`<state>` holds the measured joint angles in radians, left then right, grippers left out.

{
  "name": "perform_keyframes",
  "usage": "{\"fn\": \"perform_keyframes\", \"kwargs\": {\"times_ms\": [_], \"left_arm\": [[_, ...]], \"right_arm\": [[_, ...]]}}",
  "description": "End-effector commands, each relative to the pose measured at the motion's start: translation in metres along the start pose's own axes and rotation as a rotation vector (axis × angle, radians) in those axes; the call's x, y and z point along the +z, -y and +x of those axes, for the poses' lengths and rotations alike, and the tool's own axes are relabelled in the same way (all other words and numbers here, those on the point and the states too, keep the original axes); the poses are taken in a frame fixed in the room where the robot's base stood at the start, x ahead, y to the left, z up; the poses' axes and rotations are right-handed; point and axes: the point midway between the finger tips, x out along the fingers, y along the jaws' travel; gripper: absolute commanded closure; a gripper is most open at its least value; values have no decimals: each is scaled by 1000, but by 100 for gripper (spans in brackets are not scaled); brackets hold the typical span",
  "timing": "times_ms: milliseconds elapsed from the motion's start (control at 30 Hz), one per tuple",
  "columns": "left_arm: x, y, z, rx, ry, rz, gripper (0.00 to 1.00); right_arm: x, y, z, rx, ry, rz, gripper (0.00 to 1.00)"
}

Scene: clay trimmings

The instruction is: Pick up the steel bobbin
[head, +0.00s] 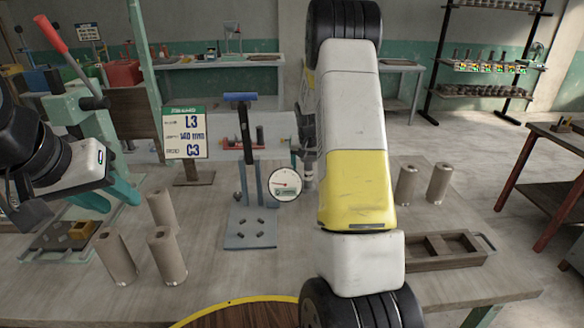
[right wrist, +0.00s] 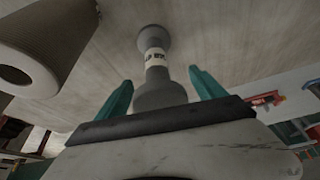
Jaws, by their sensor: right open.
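The steel bobbin (right wrist: 153,42), grey with flared ends and a pale printed band round its waist, shows in the right wrist view. My right gripper (right wrist: 160,76) is open, with one green finger on each side of the bobbin's near end. A gap shows between the bobbin and each finger. In the head view my right arm hides most of this spot; a narrow grey shape shows at its left edge, and I cannot tell whether it is bobbin or gripper. My left gripper (head: 106,194) hangs at the left, its teal fingers apart and nothing seen between them.
Tan cylinders (head: 166,256) stand at the left of the table, and two more (head: 439,183) at the right. A round dial (head: 285,184), a sign (head: 185,133) and a blue-handled stand (head: 250,228) are near the middle. A wooden tray (head: 472,262) lies at the right.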

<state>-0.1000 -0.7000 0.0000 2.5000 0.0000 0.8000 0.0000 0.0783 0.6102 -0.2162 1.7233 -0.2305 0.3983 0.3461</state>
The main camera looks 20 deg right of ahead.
Motion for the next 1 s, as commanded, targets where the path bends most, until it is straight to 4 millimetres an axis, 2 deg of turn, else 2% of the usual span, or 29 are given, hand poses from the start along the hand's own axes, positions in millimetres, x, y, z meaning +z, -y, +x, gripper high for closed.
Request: {"fn": "perform_keyframes", "kwargs": {"times_ms": [67,400,467,767,867,1000], "left_arm": [[0,0,0,0,0,0,64],[0,0,0,0,0,0,64],[0,0,0,0,0,0,64],[0,0,0,0,0,0,64],[0,0,0,0,0,0,64],[0,0,0,0,0,0,64]], "right_arm": [[0,0,0,0,0,0,25],[0,0,0,0,1,0,91],[0,0,0,0,1,-1,100],[-3,0,-5,-1,-3,0,100],[-8,0,-17,-1,-4,-1,100],[-20,0,-44,-1,-6,0,100]]}}
